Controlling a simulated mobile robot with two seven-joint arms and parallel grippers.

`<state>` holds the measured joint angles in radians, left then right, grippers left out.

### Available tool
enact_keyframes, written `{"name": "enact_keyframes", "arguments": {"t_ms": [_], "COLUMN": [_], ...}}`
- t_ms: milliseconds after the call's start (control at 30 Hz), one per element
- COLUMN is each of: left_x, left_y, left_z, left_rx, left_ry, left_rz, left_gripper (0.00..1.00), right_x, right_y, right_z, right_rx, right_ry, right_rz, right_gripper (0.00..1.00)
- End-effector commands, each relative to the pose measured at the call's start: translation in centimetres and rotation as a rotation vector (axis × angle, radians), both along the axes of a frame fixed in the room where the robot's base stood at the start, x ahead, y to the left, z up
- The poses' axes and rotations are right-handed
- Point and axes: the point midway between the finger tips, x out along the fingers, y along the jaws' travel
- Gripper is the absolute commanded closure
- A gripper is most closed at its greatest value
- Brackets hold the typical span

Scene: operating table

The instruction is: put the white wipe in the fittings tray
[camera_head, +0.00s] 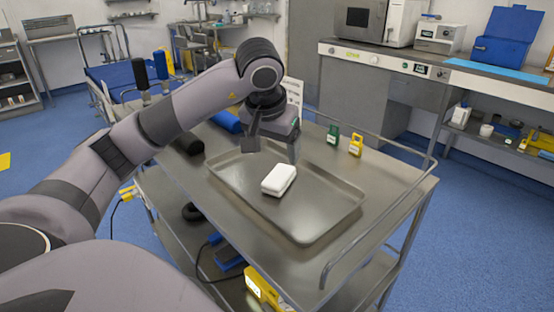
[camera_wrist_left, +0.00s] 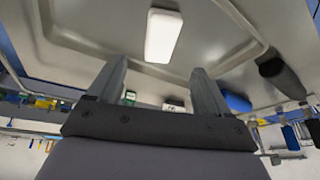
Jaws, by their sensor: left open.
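The white wipe (camera_head: 279,180) is a small white block with rounded edges. It lies on the floor of the shallow metal fittings tray (camera_head: 318,222), near the middle. My left gripper (camera_head: 274,150) hangs over the far part of the tray, just beyond the wipe in the head view. Its fingers are spread and nothing is between them. In the left wrist view the wipe (camera_wrist_left: 163,37) lies past the open fingertips (camera_wrist_left: 159,66), apart from them, with bare tray (camera_wrist_left: 215,45) around it. My right gripper is not in view.
The tray is on a metal cart with a raised side rail (camera_head: 377,236). Green (camera_head: 333,134) and yellow (camera_head: 356,145) items stand behind it. A blue roll (camera_head: 227,121) and a black roll (camera_head: 188,144) lie at its far left. The tray's near part is clear.

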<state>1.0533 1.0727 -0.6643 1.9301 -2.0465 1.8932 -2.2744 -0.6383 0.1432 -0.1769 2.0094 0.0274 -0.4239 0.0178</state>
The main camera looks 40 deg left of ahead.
Motion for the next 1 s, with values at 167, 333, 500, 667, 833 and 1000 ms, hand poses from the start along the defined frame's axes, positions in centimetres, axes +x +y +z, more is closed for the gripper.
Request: {"name": "enact_keyframes", "arguments": {"t_ms": [167,333,500,667,833,1000], "left_x": [-0.7,-0.9,-0.9,-0.9,-0.9,-0.9], "left_y": [-0.4,-0.5,-0.5,-0.5,-0.5,-0.5], "left_z": [2.1,2.5,2.5,2.5,2.5,4.5], "left_rx": [0.0,0.0,0.0,0.0,0.0,0.0], "left_ry": [-0.001,0.001,0.001,0.001,0.001,0.0], "left_rz": [0.0,0.001,0.0,0.0,0.0,0.0], "left_gripper": [0.21,0.21,0.21,0.21,0.21,0.21], "right_x": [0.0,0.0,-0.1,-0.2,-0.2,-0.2], "right_y": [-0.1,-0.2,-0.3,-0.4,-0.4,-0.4], "right_z": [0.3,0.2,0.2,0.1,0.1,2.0], "right_rx": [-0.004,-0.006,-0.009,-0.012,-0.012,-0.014], "right_ry": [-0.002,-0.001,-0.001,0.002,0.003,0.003], "right_rz": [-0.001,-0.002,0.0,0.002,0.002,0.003], "right_gripper": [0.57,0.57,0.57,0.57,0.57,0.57]}}
